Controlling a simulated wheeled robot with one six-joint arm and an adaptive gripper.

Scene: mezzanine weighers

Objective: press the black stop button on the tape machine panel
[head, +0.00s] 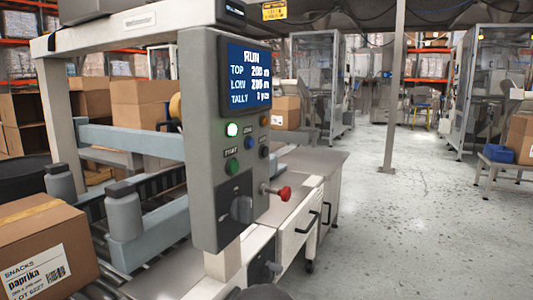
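The tape machine panel (208,110) is a grey upright box left of centre in the head view. Its blue screen (250,77) reads RUN, with TOP, LOW and TALLY lines. A small black button (264,152) sits at the panel's right side; its label is too small to read. A blue button (249,143) is left of it, and a green button (232,167) under a START label is further left. A lit pale green lamp (232,129) and an orange lamp (264,120) are above.
A red mushroom knob (284,193) juts out to the right below the buttons. A dark rotary switch (242,209) is beside it. A paprika carton (40,250) lies on the rollers at left.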

